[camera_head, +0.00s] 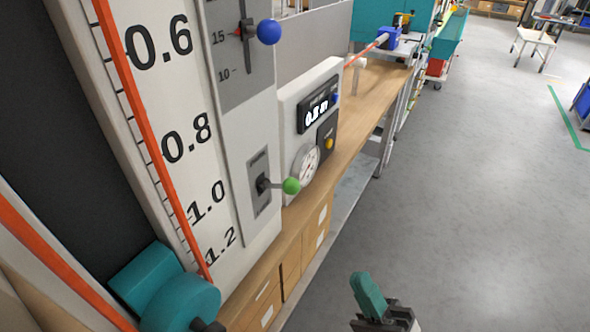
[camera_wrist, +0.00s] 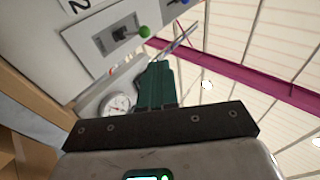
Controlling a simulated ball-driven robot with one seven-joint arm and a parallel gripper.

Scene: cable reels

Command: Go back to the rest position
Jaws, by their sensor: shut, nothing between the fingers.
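My gripper (camera_head: 368,293) is at the bottom of the head view, to the right of the wooden bench and apart from it, over the grey floor. Its teal fingers are shut with nothing between them. In the wrist view the shut fingers (camera_wrist: 157,84) point toward the machine panel. The panel's green-knobbed lever (camera_head: 291,186) is up and to the left of my gripper in the head view. The green knob also shows in the wrist view (camera_wrist: 144,31), beyond the fingertips and not touching them.
A tall scale board (camera_head: 165,60) with an orange cable stands at the left. A blue-knobbed lever (camera_head: 268,32), a digital display (camera_head: 317,111) and a round dial (camera_head: 306,164) are on the machine. Drawers (camera_head: 291,271) sit under the bench (camera_head: 352,130). The floor (camera_head: 450,180) to the right is open.

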